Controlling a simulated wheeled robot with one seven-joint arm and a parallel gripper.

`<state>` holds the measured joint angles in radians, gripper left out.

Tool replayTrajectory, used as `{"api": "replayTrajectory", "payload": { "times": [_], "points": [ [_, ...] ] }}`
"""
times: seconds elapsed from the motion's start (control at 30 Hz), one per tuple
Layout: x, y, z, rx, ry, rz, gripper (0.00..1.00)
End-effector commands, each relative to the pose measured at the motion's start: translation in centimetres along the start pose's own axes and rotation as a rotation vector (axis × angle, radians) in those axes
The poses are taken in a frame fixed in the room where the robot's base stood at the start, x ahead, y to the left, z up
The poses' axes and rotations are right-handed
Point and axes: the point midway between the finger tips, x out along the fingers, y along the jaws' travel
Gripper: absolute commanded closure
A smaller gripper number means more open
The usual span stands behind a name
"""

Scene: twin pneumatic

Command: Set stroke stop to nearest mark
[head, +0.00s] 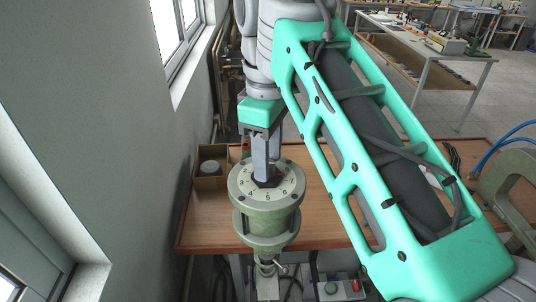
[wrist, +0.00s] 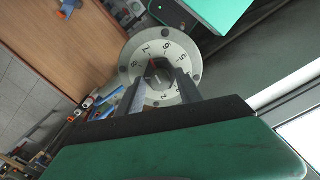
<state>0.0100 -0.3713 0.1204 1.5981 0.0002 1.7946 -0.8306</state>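The stroke stop is a dial on top of a grey-green cylinder (head: 265,222), with a pale numbered face (head: 285,190). The face also shows in the wrist view (wrist: 187,48), with a small red mark near its centre. A dark knob (wrist: 157,72) stands at the middle of the dial. My gripper (head: 265,178) points straight down at the dial centre. In the wrist view its two fingers (wrist: 158,80) reach down on either side of the knob, with a gap between them. Whether they touch the knob is unclear. The fingers hide part of the face and its numbers.
The cylinder stands at a wooden bench (head: 320,215). An open box (head: 210,181) with a round grey part sits to its left. A small box with green and red buttons (head: 340,288) is below. A wall with windows runs close on the left.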

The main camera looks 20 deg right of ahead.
Motion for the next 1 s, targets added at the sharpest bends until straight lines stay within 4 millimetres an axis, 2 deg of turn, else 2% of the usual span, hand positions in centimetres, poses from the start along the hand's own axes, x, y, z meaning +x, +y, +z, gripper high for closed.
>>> {"api": "replayTrajectory", "payload": {
  "times": [0.07,0.5,1.0],
  "points": [
    [-0.02,0.00,0.00,0.000,0.000,0.000,0.65],
    [-0.04,0.00,0.00,0.000,0.000,0.000,1.00],
    [-0.03,-0.02,0.00,0.042,0.000,0.000,1.00]
  ]
}}
